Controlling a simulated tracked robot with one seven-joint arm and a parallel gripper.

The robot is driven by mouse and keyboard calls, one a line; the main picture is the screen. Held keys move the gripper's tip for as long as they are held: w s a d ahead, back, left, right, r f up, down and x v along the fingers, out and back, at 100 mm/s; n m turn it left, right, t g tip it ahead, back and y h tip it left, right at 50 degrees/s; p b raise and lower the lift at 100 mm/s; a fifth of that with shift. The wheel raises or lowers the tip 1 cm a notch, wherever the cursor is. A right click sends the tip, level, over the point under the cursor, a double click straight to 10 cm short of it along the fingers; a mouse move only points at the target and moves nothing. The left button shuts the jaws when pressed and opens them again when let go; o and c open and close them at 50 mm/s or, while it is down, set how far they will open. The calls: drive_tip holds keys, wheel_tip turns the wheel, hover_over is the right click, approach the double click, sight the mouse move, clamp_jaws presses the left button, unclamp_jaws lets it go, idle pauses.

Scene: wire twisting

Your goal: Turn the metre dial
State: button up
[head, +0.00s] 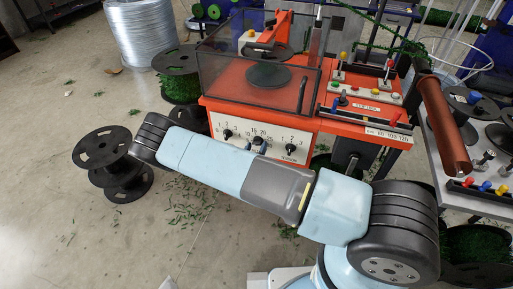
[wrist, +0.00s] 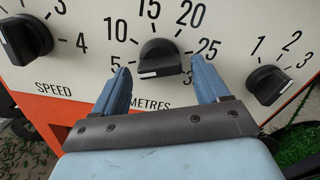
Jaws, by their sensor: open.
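The metre dial (wrist: 160,58) is a black knob on the cream front panel, above the word METRES and ringed by numbers from 5 through 25. A white mark shows on its lower edge. My gripper (wrist: 160,72) is open in the wrist view, with one blue finger to the left and below the dial and the other to its right. A gap shows between each finger and the knob, and nothing is held. In the head view the dial's area is small and partly hidden by my gripper's tips, so contact cannot be told there.
A speed dial (wrist: 25,40) stands left of the metre dial and another black dial (wrist: 267,84) stands right. The orange machine (head: 305,118) carries a clear cover (head: 225,62). Black spools (head: 103,150) stand on the floor at left. Wire clippings litter the floor.

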drive_tip(key=shift+w, duration=0.15)
drive_tip(key=c, duration=1.1)
drive_tip(key=shift+o, duration=0.2)
drive_tip(key=shift+m, duration=0.4)
drive_tip(key=shift+a+m, duration=0.15)
drive_tip(key=shift+m, duration=1.85)
drive_tip(key=shift+a+m, duration=0.1)
drive_tip(key=shift+m, duration=1.9)
drive_tip(key=o, duration=1.1)
drive_tip(key=shift+c, duration=0.2)
